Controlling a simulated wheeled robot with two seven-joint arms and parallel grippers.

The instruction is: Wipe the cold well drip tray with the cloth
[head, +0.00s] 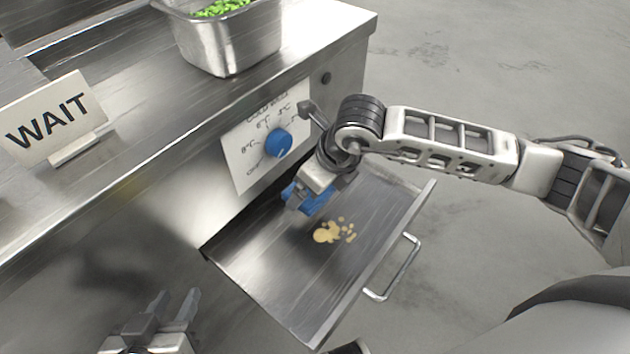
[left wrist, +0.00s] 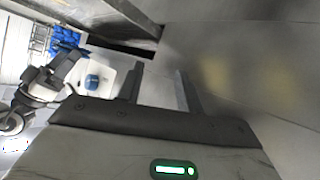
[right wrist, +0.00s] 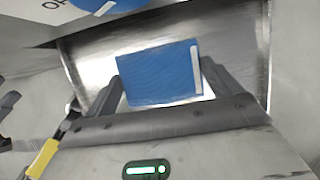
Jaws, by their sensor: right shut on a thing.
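The drip tray (head: 270,262) is a pulled-out steel drawer below the counter, with a bar handle (head: 396,268) at its front. A beige spill (head: 334,231) with small drops lies on its floor. My right gripper (head: 306,200) is over the inner end of the tray, shut on the blue cloth (head: 316,204). In the right wrist view the cloth (right wrist: 160,72) sits between both fingers; I cannot tell whether it touches the tray. My left gripper (head: 178,304) is open and empty at the lower left of the head view; its fingers (left wrist: 160,90) stand apart in the left wrist view.
On the counter stand a "WAIT" sign (head: 52,120) and a steel pan (head: 222,42) of green food. A blue knob (head: 278,143) on a white dial panel sticks out just above the tray's inner end. The floor at the right is clear.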

